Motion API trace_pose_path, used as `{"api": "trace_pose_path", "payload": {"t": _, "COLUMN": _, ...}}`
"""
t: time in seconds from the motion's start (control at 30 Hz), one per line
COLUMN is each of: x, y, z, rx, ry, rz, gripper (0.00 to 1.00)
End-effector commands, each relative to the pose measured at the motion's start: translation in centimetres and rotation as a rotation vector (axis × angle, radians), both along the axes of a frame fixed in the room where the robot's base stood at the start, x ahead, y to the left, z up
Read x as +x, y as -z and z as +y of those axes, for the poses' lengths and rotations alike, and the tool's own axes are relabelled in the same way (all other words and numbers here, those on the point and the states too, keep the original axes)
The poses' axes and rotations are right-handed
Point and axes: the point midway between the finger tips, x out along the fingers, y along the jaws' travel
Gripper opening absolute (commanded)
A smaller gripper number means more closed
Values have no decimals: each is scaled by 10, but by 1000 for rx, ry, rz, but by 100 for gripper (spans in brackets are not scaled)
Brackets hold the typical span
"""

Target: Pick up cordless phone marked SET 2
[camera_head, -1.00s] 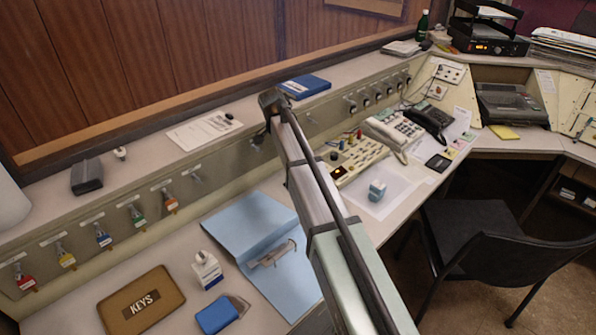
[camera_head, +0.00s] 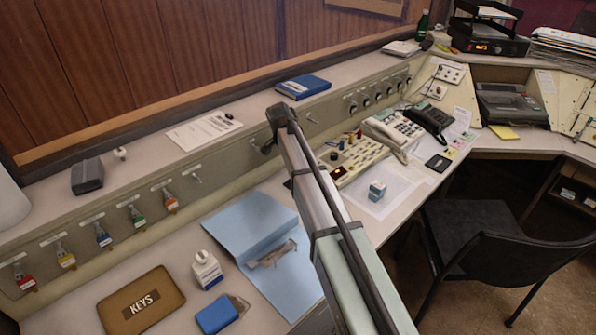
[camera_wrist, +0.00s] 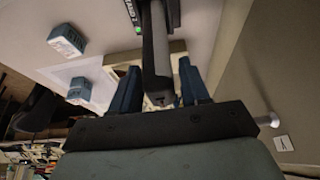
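The cordless phone (camera_wrist: 158,50) shows in the wrist view as a long dark grey body, its near end lying between my fingers. Beside its far end is a black part with a green light and a white label (camera_wrist: 131,14), tilted and only partly readable, seemingly SET 2. My gripper (camera_wrist: 158,82) has two blue fingers, one on each side of the phone. They stand apart, with a narrow gap visible at the right finger; contact at the left finger is unclear. In the head view my arm hides the gripper and the phone.
A blue-grey block (camera_wrist: 67,40) and another (camera_wrist: 79,90) stand left of my gripper. In the head view a button panel (camera_head: 350,160) and corded phone (camera_head: 392,130) lie right of my arm; a blue folder (camera_head: 245,225) and KEYS case (camera_head: 142,300) lie left. A chair (camera_head: 480,240) stands at right.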

Motion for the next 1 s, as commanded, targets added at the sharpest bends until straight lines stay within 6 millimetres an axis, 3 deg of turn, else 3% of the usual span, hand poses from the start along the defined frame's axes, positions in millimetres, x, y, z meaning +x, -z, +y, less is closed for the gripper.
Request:
{"api": "trace_pose_path", "payload": {"t": 0.47, "x": 0, "y": 0, "z": 0, "rx": 0, "ry": 0, "rz": 0, "gripper": 0}}
{"api": "trace_pose_path", "payload": {"t": 1.0, "x": 0, "y": -4, "z": 0, "rx": 0, "ry": 0, "rz": -1, "gripper": 0}}
